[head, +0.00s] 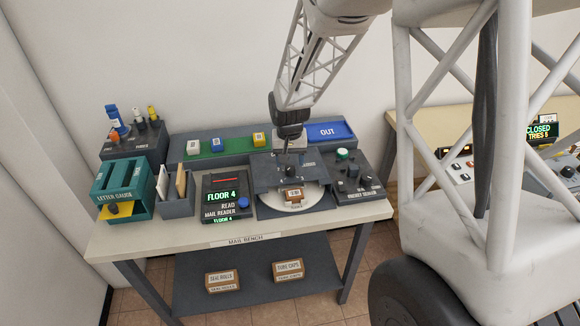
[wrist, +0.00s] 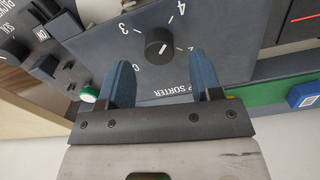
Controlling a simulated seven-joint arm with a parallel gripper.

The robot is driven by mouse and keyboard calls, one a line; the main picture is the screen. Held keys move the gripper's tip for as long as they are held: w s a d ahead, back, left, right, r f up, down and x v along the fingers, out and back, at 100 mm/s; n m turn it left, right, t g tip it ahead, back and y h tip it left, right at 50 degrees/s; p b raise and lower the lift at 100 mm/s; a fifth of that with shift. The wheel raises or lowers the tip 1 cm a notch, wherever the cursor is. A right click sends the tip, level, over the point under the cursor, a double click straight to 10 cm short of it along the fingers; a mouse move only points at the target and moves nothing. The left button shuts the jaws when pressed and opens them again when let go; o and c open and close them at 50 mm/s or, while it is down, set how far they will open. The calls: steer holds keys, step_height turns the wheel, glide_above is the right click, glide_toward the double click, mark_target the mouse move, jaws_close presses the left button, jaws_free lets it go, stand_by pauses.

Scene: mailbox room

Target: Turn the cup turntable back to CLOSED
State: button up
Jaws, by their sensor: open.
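The cup sorter, a dark blue-grey housing (head: 262,182), stands right of centre on the mail bench. A white round turntable (head: 312,200) shows at its front edge, with a small brown labelled box (head: 292,194) on it. The black selector knob (wrist: 160,42) sits on the sorter's top panel, with 2, 3 and 4 printed around it; its exact setting is not clear. My gripper (wrist: 163,75) is open over the panel. Its two blue fingers stand apart, with the knob seen between and beyond their tips. In the head view my gripper (head: 288,145) is above the sorter. No CLOSED mark is readable on the sorter.
The mail reader (head: 226,198) stands left of the sorter, and a control box with a green button (head: 342,154) stands right. A letter gauge (head: 122,190) is far left.

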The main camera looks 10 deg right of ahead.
mark_target(290, 167)
steer(key=shift+f, duration=1.6)
jaws_close()
